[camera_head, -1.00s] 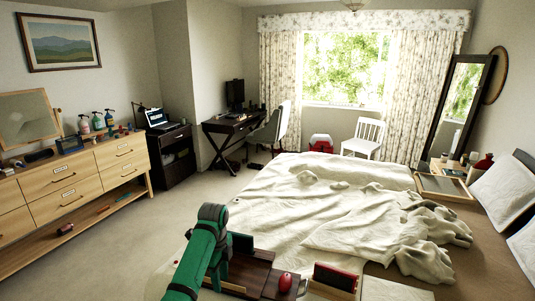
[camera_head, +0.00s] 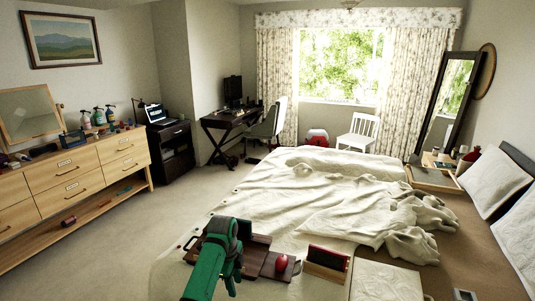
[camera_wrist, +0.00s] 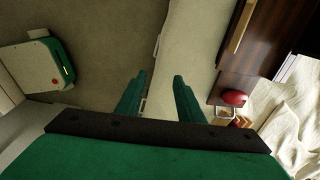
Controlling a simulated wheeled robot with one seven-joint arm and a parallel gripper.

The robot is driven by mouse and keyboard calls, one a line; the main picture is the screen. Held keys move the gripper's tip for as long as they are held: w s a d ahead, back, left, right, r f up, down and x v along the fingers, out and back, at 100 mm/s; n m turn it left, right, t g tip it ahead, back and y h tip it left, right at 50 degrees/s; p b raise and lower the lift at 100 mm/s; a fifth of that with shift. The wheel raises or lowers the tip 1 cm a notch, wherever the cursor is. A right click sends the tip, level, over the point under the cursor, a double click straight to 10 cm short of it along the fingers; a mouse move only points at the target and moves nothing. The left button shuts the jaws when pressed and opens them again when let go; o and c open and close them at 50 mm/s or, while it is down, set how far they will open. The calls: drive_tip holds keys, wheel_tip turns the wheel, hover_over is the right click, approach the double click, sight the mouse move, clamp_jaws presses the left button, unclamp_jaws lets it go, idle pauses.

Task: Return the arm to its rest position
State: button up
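My green arm (camera_head: 212,262) is at the bottom of the head view, bent in front of the foot of the bed.
The bed (camera_head: 270,185) has a rumpled white cover. At its near end are a dark brown board (camera_head: 258,257), a red rounded object (camera_head: 281,263) and a dark red box (camera_head: 327,261). A wooden dresser (camera_head: 75,180) stands left; the carpet (camera_head: 170,215) between is clear.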

drive_tip(key=s+d+f+n+t+h, duration=0.2)
drive_tip(key=d+f, duration=0.5)
drive_tip(key=d, duration=0.3)
drive_tip(key=s+d+f+n+t+h, duration=0.1)
drive_tip(key=s+d+f+n+h, duration=0.1)
drive_tip(key=d+f, duration=0.65)
drive_tip(key=s+d+f+n+t, duration=0.3)
drive_tip(key=s+d+n, duration=0.15)
drive_tip(key=s, duration=0.25)
drive_tip(key=s+d+f+n+t, duration=0.2)
drive_tip(key=s+d+f+n, duration=0.1)
drive_tip(key=s+d, duration=0.3)
drive_tip(key=s+a+r+n+t+y, duration=0.2)
drive_tip(key=s+a+n, duration=0.2)
drive_tip(key=s, duration=0.8)
drive_tip(key=s+a+r+n+t+y, duration=0.15)
drive_tip(key=s+a+n, duration=0.3)
drive_tip(key=s, duration=0.75)
drive_tip(key=s+a+r+t, duration=0.1)
drive_tip(key=s+a+r, duration=0.3)
drive_tip(key=s+r, duration=0.3)
drive_tip(key=s+a+r+t+y, duration=0.1)
drive_tip(key=s+a+r+t, duration=0.1)
drive_tip(key=s+a+r, duration=0.3)
drive_tip(key=s+r, duration=0.3)
drive_tip(key=r, duration=0.2)
drive_tip(key=shift+r+n, duration=0.15)
drive_tip(key=shift+n, duration=0.25)
drive_tip(key=shift+a, duration=0.1)
